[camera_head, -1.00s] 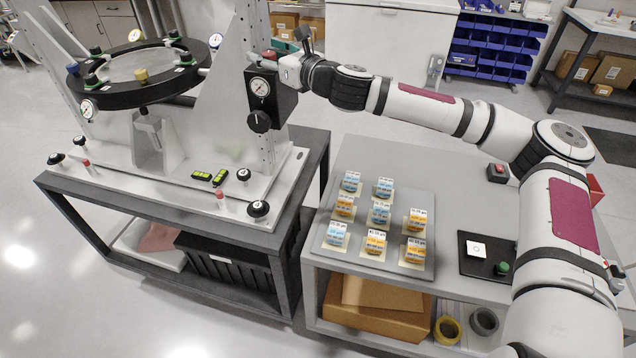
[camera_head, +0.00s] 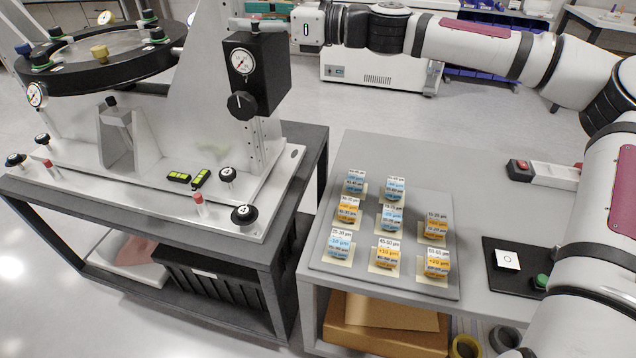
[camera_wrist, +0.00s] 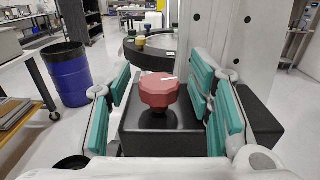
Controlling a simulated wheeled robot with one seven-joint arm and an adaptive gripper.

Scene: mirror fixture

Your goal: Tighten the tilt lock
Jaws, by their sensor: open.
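In the head view the black box (camera_head: 262,80), with a round gauge and a black side knob, is on the right upright of the mirror fixture. The red knob (camera_head: 255,19) shows only in small part there. My gripper (camera_wrist: 160,84) is open, its green-padded fingers on either side of the red knob. Gaps show between the pads and the knob; neither pad visibly touches it. The exact depth of the fingers is unclear.
The fixture's upright plate (camera_wrist: 215,30) rises close behind the right finger. The round mirror ring (camera_head: 95,60) is left of the box. A grey bench (camera_head: 480,195) with a tray of labelled blocks stands at right. A blue barrel (camera_wrist: 68,75) stands on the floor.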

